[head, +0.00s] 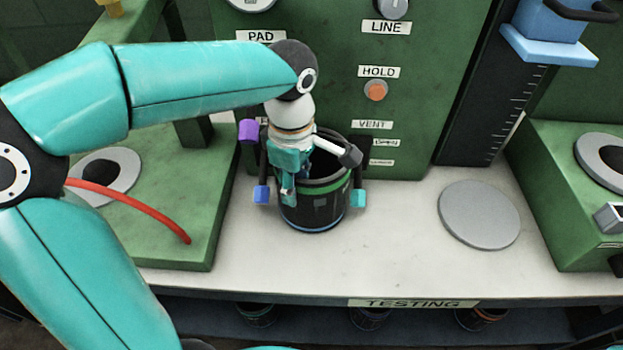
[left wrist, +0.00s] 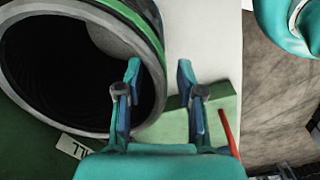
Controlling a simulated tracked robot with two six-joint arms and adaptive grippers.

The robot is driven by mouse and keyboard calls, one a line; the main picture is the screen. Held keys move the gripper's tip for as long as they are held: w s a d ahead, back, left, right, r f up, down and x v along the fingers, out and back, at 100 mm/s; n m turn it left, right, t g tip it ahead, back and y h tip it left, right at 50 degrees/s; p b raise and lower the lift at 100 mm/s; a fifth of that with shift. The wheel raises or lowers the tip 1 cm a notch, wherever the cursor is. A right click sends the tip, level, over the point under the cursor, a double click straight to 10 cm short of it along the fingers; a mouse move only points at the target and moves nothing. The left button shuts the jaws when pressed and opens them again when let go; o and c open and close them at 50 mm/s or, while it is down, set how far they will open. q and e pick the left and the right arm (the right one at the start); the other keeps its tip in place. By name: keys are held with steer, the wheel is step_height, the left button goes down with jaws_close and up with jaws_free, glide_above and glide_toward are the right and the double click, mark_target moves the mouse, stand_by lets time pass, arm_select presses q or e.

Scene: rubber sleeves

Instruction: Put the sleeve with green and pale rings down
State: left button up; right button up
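The sleeve (head: 318,212) is a black cylinder with a green ring near its top and a blue ring at its foot. It stands upright at the front of the green panel, seemingly on the bench. My left gripper (head: 288,192) is at its near left rim, covering part of it. In the left wrist view the sleeve (left wrist: 142,22) shows its dark open mouth, a green band and thin pale lines. The left gripper's fingers (left wrist: 158,85) are apart, one over the mouth and one outside the wall, with a visible gap. My right gripper is not in view.
A grey disc (head: 479,215) lies to the right on the pale bench (head: 400,260). A red hose (head: 130,205) crosses the green base at left. Several sleeves sit on the shelf below.

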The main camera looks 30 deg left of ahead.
arm_select(q)
steer(key=shift+f, duration=1.95)
jaws_close()
steer(key=shift+r, duration=0.1)
